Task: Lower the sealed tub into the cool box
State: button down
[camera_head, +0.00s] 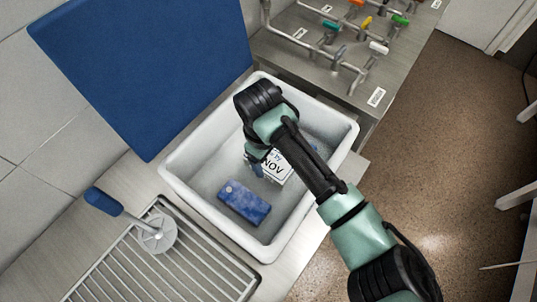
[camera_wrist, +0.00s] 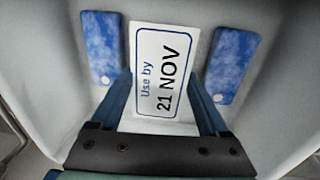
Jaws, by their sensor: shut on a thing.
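The sealed tub, with a white "Use by 21 NOV" label, shows in the head view (camera_head: 277,168) and the wrist view (camera_wrist: 160,72). My gripper (camera_wrist: 158,92) is shut on it, one blue finger on each side. In the head view my gripper (camera_head: 265,163) reaches down inside the white cool box (camera_head: 205,208). The tub is within the box walls; I cannot tell whether it touches the floor. A blue ice pack (camera_head: 243,202) lies in the box. In the wrist view one ice pack (camera_wrist: 102,48) is left of the tub and another (camera_wrist: 231,65) right, both apart from it.
A large blue panel (camera_head: 150,65) stands behind the box at upper left. Pipes with coloured valves (camera_head: 350,40) run along the counter at the back right.

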grip_release()
dwell(0.8)
notch_tip(320, 180, up, 15)
jog(key=p, duration=1.4)
dwell(0.6)
